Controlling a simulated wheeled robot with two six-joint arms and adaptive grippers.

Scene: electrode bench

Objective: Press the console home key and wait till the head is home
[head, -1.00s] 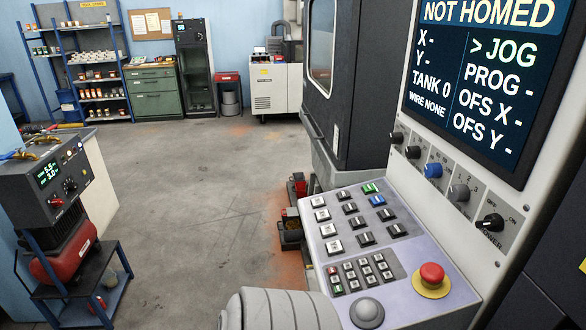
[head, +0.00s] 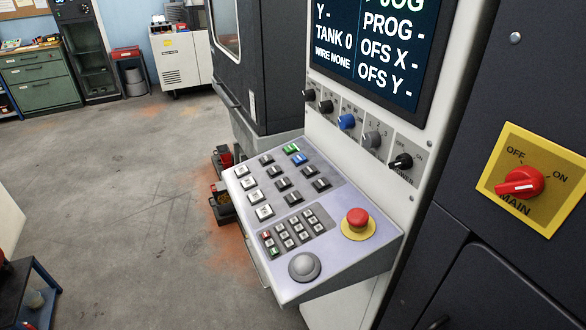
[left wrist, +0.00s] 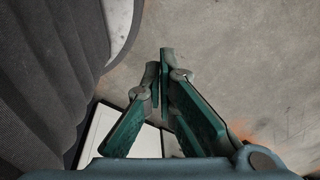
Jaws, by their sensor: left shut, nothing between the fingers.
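The console's sloped key panel (head: 340,235) is in the middle of the head view. It carries white, black, green (head: 291,148) and blue (head: 298,158) keys and a small keypad (head: 292,232). The key labels are too small to read, so I cannot tell which is home. The screen (head: 375,50) above shows Y, TANK 0, WIRE NONE and menu lines; its top is cut off. My left gripper (left wrist: 159,70) is shut and empty in the left wrist view, over the grey floor. Neither gripper shows in the head view.
A red stop button (head: 357,217) on a yellow base and a grey dome (head: 304,266) sit on the panel. Knobs (head: 347,122) line the strip below the screen. A red main switch (head: 519,183) is at right. Open floor (head: 120,190) lies left.

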